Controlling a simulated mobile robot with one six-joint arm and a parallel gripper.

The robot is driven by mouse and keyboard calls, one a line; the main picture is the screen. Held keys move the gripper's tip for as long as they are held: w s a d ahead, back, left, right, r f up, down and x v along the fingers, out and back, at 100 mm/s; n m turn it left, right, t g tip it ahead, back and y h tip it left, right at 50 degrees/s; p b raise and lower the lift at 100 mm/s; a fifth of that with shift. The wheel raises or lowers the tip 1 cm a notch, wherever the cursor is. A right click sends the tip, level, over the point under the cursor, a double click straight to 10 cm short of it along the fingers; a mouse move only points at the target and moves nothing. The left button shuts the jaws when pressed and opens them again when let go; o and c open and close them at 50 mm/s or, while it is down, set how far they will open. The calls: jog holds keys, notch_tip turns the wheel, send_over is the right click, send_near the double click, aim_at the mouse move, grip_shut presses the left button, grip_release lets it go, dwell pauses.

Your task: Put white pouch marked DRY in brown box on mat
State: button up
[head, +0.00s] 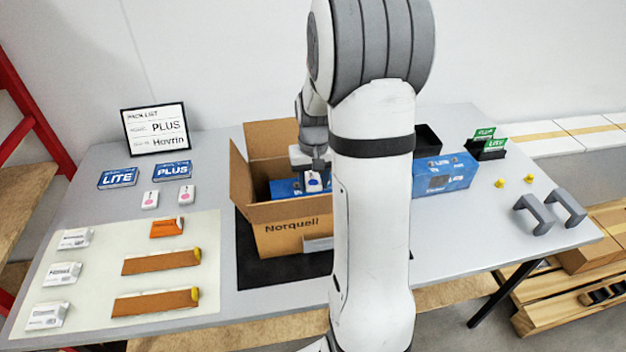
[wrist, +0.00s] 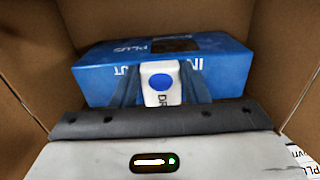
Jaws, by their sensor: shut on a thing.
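The white pouch (wrist: 161,84) has a blue dot and dark lettering that starts "DR". My gripper (wrist: 160,92) is shut on it, with a finger on each side. In the head view the pouch (head: 313,181) is at the mouth of the open brown box (head: 290,238), marked "Norquell". The box stands on a dark mat (head: 262,272) with its flaps open. A blue box marked PLUS (wrist: 110,72) lies inside, beyond the pouch in the wrist view. I cannot tell whether the pouch touches it. My arm hides the box's right side in the head view.
Blue LITE (head: 118,178) and PLUS (head: 172,170) cards and two white pouches lie left of the box. A pale mat (head: 85,310) holds several packs. Another blue box (head: 446,173) stands right of my arm.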

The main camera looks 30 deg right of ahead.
jog(key=o, duration=1)
jog(key=shift+o, duration=0.2)
notch_tip(320, 180, up, 12)
jog(key=p, duration=0.8)
dwell(0.3)
dwell(0.6)
jog(key=s+a+r+n+t, duration=0.1)
jog(key=s+a+r, duration=0.4)
jog(key=s+a, duration=0.2)
jog(key=s+a+r+n+t, duration=0.2)
jog(key=s+a+r, duration=0.3)
jog(key=s, duration=0.6)
jog(key=shift+s+a, duration=0.35)
jog(key=shift+a, duration=0.65)
